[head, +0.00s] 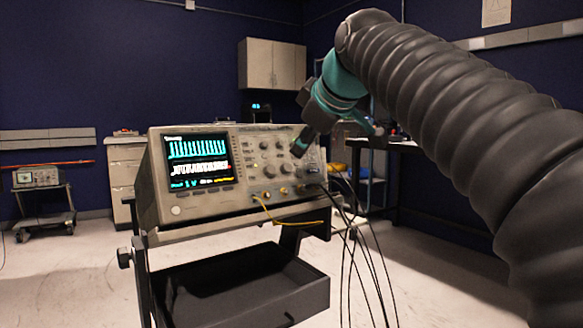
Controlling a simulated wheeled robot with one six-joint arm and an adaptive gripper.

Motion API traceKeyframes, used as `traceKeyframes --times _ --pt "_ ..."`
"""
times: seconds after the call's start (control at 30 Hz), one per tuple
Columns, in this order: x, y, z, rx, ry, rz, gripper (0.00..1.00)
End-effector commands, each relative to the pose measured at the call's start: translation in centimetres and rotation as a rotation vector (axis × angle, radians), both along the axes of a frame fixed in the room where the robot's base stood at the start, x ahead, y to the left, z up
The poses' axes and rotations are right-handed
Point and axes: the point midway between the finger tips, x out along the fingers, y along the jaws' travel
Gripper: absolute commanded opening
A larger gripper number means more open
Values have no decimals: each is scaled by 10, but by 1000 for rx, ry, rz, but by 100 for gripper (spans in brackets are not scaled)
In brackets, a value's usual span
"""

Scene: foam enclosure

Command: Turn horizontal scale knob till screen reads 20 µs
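The oscilloscope (160,188) stands on a cart, its front panel facing me at an angle. Its lit screen (197,187) shows a cyan trace above a white trace. The text along the screen's bottom is too small to read for a time scale. Several knobs sit right of the screen, one of them a dark round knob (264,146). My gripper (301,148) points down and left at the panel's right part, at or just in front of the knobs there. It hides part of that area. I cannot tell which knob is the horizontal scale, whether the gripper touches one, or whether its fingers are open.
A yellow cable (272,215) and several black cables (352,215) hang from the panel's lower right. The cart has a black tray (245,295) below. A second instrument (37,177) stands on a cart at far left. A dark table (400,146) is behind my arm.

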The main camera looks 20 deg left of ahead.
Motion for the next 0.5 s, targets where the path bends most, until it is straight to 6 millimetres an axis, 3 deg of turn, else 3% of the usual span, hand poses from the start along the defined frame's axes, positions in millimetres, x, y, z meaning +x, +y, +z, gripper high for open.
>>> traceKeyframes --times 0.2,0.5 --pt "27 22 -27 -1 4 -1 33" --pt "55 45 -51 0 2 -1 33"
